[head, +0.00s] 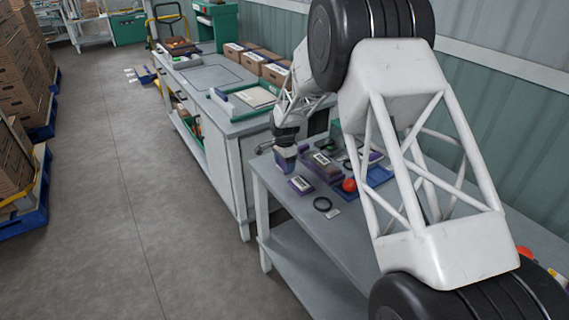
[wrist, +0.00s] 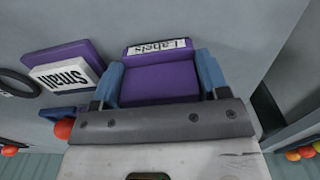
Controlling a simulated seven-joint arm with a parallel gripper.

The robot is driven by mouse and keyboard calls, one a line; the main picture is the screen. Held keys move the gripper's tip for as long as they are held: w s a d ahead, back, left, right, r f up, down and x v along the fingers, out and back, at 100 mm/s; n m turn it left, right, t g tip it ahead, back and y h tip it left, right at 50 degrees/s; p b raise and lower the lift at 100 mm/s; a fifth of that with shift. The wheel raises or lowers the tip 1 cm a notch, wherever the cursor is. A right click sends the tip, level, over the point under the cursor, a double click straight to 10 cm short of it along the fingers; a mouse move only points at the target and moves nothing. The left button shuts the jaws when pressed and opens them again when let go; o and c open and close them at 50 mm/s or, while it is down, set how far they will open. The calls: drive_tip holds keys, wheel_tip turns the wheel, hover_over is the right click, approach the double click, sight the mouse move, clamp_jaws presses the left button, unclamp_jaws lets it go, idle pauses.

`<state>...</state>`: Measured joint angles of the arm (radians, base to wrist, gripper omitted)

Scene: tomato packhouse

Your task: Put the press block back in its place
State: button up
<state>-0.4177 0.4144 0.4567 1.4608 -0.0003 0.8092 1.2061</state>
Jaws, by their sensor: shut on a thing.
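My gripper (wrist: 158,82) is shut on a purple block (wrist: 158,84) with a white strip reading "Labels". Its two blue-grey fingers are on either side of the block.
A dark purple labelled box (head: 321,166), a red ball (head: 349,185), a blue tray (head: 380,176) and a black ring (head: 322,204) are close by on the bench. A longer workbench (head: 228,120) with cartons (head: 275,74) stands behind. The bench front looks clear.

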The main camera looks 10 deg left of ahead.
drive_tip(key=shift+f, duration=0.35)
drive_tip(key=o, duration=0.9)
drive_tip(key=c, duration=0.3)
drive_tip(key=shift+c, duration=0.2)
drive_tip(key=shift+r, duration=0.15)
drive_tip(key=shift+r, duration=3.35)
